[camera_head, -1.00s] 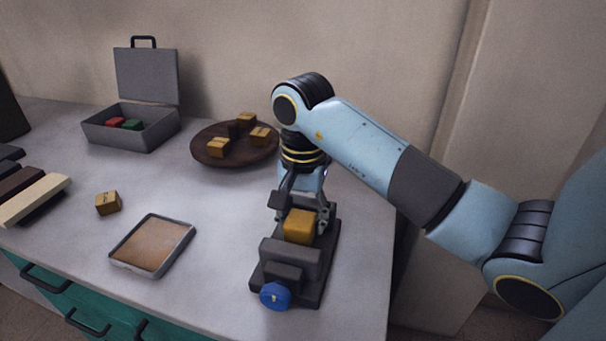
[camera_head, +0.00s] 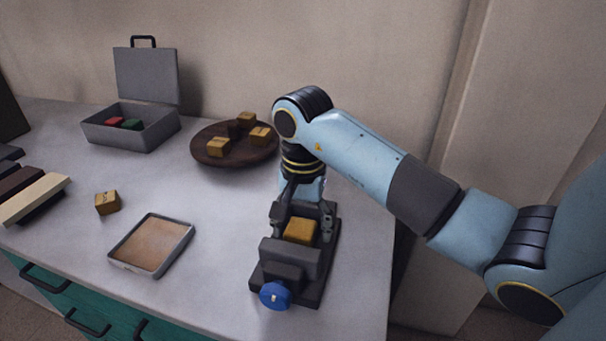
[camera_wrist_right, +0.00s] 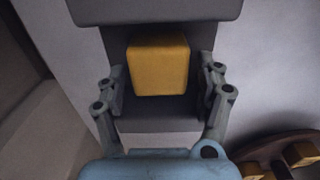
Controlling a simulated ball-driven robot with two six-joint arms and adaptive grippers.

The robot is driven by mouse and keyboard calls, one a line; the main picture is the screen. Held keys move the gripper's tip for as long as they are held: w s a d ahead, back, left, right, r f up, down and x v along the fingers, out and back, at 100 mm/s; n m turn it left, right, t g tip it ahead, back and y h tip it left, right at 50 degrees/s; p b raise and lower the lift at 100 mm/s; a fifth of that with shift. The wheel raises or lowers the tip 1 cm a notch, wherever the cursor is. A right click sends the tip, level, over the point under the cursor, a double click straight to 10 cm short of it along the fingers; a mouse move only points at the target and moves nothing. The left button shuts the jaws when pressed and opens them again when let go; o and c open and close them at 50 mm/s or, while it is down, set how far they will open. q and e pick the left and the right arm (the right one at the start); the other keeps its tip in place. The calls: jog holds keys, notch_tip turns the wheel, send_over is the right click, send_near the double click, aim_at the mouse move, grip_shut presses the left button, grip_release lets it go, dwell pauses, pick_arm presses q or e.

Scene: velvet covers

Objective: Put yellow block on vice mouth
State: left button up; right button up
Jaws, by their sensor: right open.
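The yellow block (camera_head: 300,230) sits low in the mouth of the dark grey vice (camera_head: 290,255), between its jaws. The wrist view shows the same block (camera_wrist_right: 158,65) against the vice. My right gripper (camera_head: 306,222) is at the vice, behind and around the block. In the wrist view, its open fingers (camera_wrist_right: 162,85) stand on either side of the block, with gaps between them and it. The blue vice knob (camera_head: 275,295) faces the table's front. My left gripper is not in view.
A round brown plate (camera_head: 205,157) with several wooden blocks stands behind and left of the vice. An open grey case (camera_head: 125,138) holds red and green items. A shallow tray (camera_head: 152,245) and a loose wooden block (camera_head: 107,203) lie to the left. Table between is clear.

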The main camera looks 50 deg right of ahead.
aim_at(303, 219)
notch_tip(303, 219, up, 6)
jog(key=shift+r, duration=0.15)
notch_tip(303, 219, up, 5)
jog(key=p, duration=0.4)
jog(key=shift+p, duration=0.3)
jog(key=shift+r+p, duration=0.5)
jog(key=shift+p, duration=0.1)
